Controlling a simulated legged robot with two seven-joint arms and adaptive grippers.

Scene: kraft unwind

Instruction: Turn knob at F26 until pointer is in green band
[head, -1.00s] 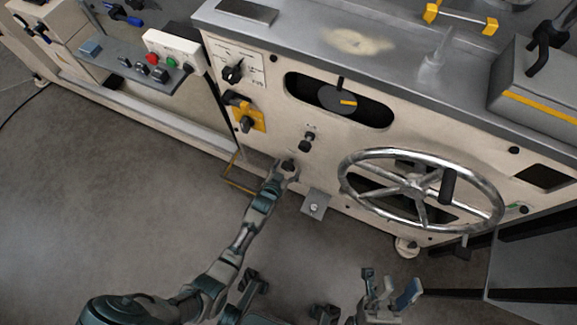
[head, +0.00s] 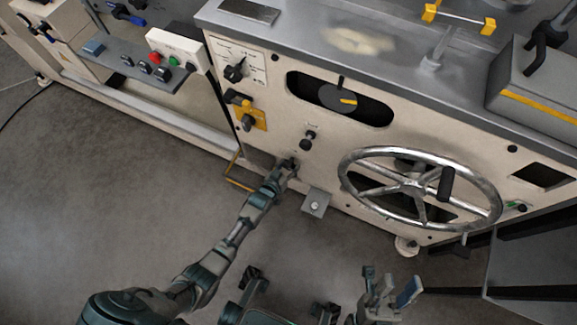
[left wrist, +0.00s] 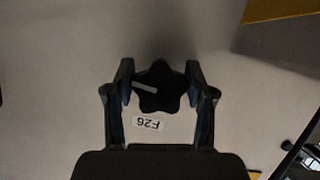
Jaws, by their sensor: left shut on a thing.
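The black star-shaped knob (left wrist: 160,86) with a pale line on it sits on the panel in the left wrist view. The F26 label (left wrist: 148,123) appears upside down beside it. My left gripper (left wrist: 160,82) has a finger on each side of the knob and is shut on it. In the head view my left gripper (head: 289,165) is at the lower edge of the cream panel and hides most of the knob. I cannot make out a green band.
A large handwheel (head: 420,188) stands out from the panel to the right of my left gripper. A dark dial with an orange mark (head: 340,98) sits in a slot above. A black knob (head: 308,140) and a yellow-plated switch (head: 247,115) are close by. The floor at left is clear.

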